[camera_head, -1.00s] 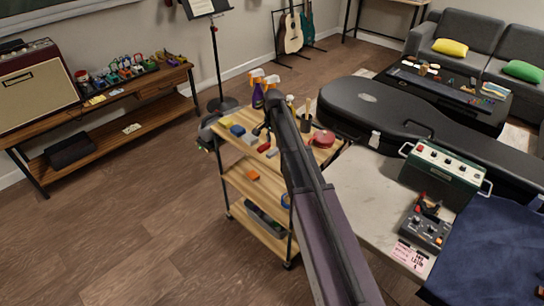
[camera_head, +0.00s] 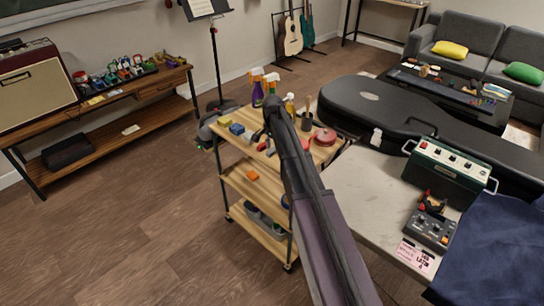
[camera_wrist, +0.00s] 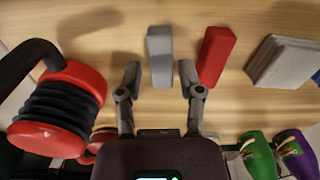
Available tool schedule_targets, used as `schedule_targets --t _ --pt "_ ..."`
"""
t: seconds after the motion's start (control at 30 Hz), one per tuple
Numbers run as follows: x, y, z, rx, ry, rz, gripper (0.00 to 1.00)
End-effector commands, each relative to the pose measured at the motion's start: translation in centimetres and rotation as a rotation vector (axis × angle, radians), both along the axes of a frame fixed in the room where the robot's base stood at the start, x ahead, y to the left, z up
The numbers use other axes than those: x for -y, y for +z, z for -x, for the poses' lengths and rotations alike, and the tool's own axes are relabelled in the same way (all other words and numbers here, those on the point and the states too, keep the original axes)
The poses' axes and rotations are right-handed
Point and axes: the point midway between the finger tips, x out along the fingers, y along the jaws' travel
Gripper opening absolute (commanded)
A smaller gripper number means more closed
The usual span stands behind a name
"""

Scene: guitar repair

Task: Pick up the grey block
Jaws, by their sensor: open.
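The grey block (camera_wrist: 160,56) is a small upright-looking bar in the wrist view, on the light wooden top of the trolley. My gripper (camera_wrist: 161,78) is open, with one finger to the left and one to the right of the block's near end. A gap shows on both sides, and I cannot tell how far above the wood the fingertips are. In the head view my arm covers the spot, and I cannot make out the grey block there.
A red block (camera_wrist: 216,55) lies close beside the right finger. A red and black ribbed object (camera_wrist: 62,108) stands left. Spray bottles (camera_head: 258,92) stand at the trolley's back corner. A guitar case (camera_head: 400,112) lies right.

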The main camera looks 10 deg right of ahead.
Motion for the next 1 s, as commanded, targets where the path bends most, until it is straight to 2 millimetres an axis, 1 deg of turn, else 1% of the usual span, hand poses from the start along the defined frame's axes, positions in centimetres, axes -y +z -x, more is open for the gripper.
schedule_targets --t 0.03,0.2,0.87,0.9,0.97,1.0 --pt "-0.01 -0.73 -0.01 0.000 0.000 0.000 0.49" --pt "-0.01 -1.39 0.00 0.000 0.000 0.000 0.49" --pt "-0.06 -1.44 -0.01 0.000 0.001 0.000 0.49" --pt "-0.06 -1.44 -0.01 0.000 0.001 0.000 0.43" --pt "-0.06 -1.44 -0.01 0.000 0.001 0.000 0.25" --pt "-0.06 -1.44 0.00 0.000 0.001 0.000 0.13"
